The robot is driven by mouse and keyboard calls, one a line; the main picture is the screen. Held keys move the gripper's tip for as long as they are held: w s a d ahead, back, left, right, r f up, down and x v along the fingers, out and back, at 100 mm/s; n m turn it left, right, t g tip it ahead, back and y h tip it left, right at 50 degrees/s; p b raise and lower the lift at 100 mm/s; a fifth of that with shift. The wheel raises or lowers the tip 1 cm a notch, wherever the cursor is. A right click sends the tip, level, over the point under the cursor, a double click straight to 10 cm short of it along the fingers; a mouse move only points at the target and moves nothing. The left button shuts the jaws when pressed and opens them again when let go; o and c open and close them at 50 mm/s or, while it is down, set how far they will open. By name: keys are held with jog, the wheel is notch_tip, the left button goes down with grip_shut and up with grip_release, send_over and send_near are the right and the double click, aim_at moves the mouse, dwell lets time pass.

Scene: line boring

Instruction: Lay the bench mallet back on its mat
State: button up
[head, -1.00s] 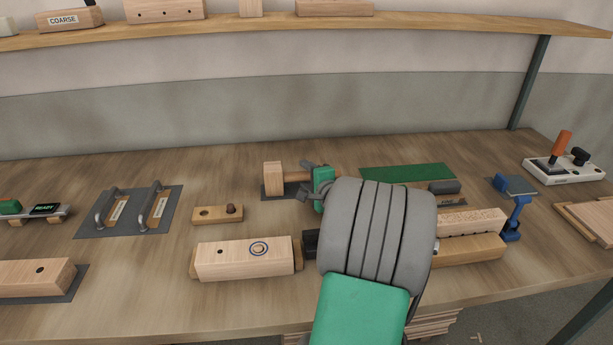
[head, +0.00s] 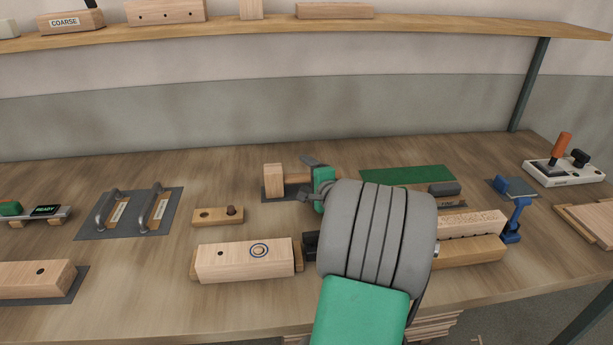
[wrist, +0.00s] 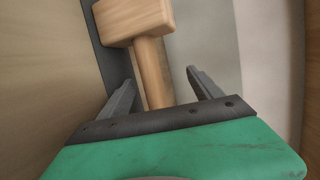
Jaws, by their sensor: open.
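The wooden bench mallet (head: 274,179) lies at the middle back of the bench, its block head at the left and its handle running right. Its dark grey mat (head: 267,196) shows under and around the head. My gripper (head: 308,178) is open at the handle, with one finger on the far side and one on the near side. In the wrist view the mallet head (wrist: 136,18) and handle (wrist: 153,72) show, with the open fingers of my gripper (wrist: 165,88) apart on either side of the handle. My arm hides the handle's right end.
A green mat (head: 405,174) lies right of the mallet. A drilled wooden block (head: 225,262) and a small holed block (head: 213,216) lie nearer the front. A mat with two handled tools (head: 120,228) is at left. Bare bench separates these.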

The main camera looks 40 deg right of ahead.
jog(key=shift+s+a+f, duration=0.1)
jog(key=shift+s+f, duration=0.05)
jog(key=shift+f, duration=0.3)
jog(key=shift+s+a+f, duration=0.1)
jog(key=shift+s+f, duration=0.05)
jog(key=shift+f, duration=0.25)
jog(key=shift+s, duration=0.15)
jog(key=shift+p+v, duration=0.6)
jog(key=shift+v, duration=1.95)
jog(key=shift+s+a+r+p, duration=0.2)
jog(key=shift+s+r, duration=0.15)
jog(key=shift+s, duration=0.25)
jog(key=shift+s+a+r+p, duration=0.15)
jog(key=shift+s+r, duration=0.2)
jog(key=shift+s, duration=0.3)
jog(key=shift+s+a+r, duration=0.1)
jog(key=shift+s+r, duration=0.05)
jog(key=shift+s, duration=0.05)
jog(key=shift+r, duration=0.1)
